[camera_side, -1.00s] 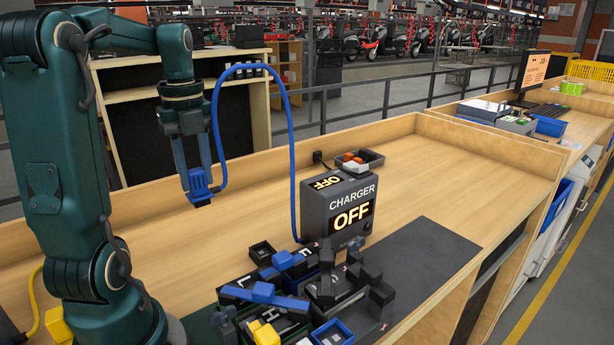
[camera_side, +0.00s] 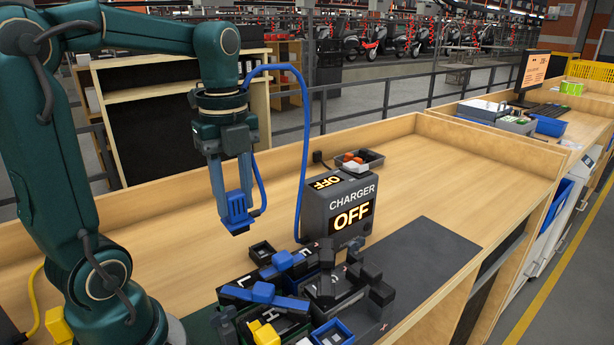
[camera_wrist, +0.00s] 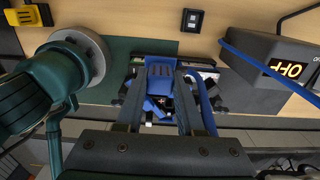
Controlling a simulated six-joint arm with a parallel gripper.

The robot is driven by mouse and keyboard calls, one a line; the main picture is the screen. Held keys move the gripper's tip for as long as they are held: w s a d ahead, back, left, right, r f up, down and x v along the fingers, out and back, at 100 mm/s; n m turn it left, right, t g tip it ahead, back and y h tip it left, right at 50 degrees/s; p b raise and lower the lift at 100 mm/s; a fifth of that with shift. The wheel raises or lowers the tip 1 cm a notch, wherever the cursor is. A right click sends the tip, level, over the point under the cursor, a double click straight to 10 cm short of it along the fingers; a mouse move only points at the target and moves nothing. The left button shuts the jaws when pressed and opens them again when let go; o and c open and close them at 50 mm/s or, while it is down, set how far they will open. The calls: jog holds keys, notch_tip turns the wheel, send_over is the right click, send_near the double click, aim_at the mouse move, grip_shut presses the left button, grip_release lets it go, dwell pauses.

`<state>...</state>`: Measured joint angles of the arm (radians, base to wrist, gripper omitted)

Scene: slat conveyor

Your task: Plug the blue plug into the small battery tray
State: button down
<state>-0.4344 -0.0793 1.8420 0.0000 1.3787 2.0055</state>
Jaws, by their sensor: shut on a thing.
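My gripper (camera_side: 236,218) is shut on the blue plug (camera_side: 238,213), held upright in the air above the bench, left of the charger. In the wrist view the plug (camera_wrist: 160,78) sits between the fingers of my gripper (camera_wrist: 161,68). A blue cable (camera_side: 304,130) loops from the plug to the charger (camera_side: 338,212), whose displays read OFF. Below and to the right of the plug is a cluster of black trays and fixtures (camera_side: 300,292) with blue parts and letter marks. I cannot tell which of them is the small battery tray.
A grey bin (camera_side: 372,160) with red and white pieces stands behind the charger. A small black square holder (camera_side: 262,253) lies left of the charger. A yellow block (camera_side: 264,334) is at the front. The bench right of the dark mat (camera_side: 430,250) is clear.

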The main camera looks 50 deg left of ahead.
jog(key=w+d, duration=0.2)
jog(key=d, duration=0.7)
jog(key=w+d, duration=0.1)
jog(key=d, duration=0.9)
jog(key=shift+w, duration=0.35)
jog(key=shift+f, duration=3.4)
jog(key=shift+f, duration=1.1)
jog(key=shift+c, duration=2.2)
grip_release()
